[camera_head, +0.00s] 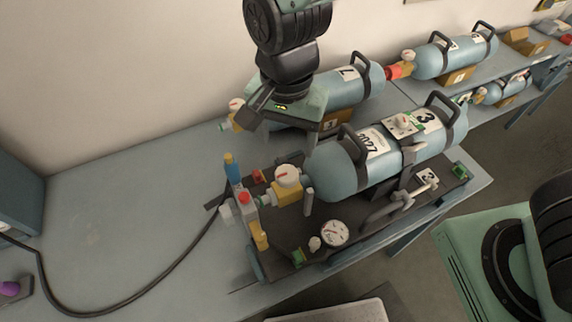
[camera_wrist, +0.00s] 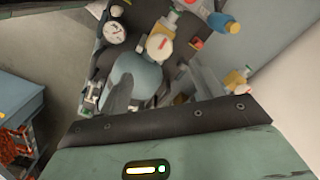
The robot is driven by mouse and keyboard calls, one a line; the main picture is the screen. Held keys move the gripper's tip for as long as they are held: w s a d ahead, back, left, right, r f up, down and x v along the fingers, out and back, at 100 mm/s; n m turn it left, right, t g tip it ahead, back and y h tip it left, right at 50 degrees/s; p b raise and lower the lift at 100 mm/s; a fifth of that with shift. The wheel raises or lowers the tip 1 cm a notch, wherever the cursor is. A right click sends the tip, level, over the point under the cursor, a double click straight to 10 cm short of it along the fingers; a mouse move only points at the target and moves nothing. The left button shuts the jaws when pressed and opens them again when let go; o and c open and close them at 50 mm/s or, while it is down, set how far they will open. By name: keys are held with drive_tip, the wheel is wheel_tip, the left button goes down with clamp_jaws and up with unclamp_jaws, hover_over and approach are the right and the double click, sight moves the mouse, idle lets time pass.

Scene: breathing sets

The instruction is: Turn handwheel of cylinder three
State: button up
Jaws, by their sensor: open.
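Cylinder three (camera_head: 337,172) is a light blue tank with a "3" label, lying on a dark rig on the bench. Its handwheel (camera_head: 287,176) is a round white knob with a red mark, on a yellow valve at the tank's left end. In the wrist view the handwheel (camera_wrist: 160,46) is above the middle, beside the tank's rounded end (camera_wrist: 145,70). My gripper (camera_head: 272,118) is open, above and behind the handwheel and apart from it. Its fingertips are hard to make out in the head view. Nothing shows held in it.
Another cylinder (camera_head: 345,92) lies behind, partly hidden by my arm. A gauge (camera_head: 334,233), a blue-topped fitting (camera_head: 232,168) and a black hose (camera_head: 150,285) are near the handwheel. The bench's left part (camera_head: 110,215) is mostly clear.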

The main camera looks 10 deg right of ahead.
sight(287, 173)
wheel_tip(287, 173, down, 10)
drive_tip(key=shift+r, duration=0.2)
drive_tip(key=c, duration=1)
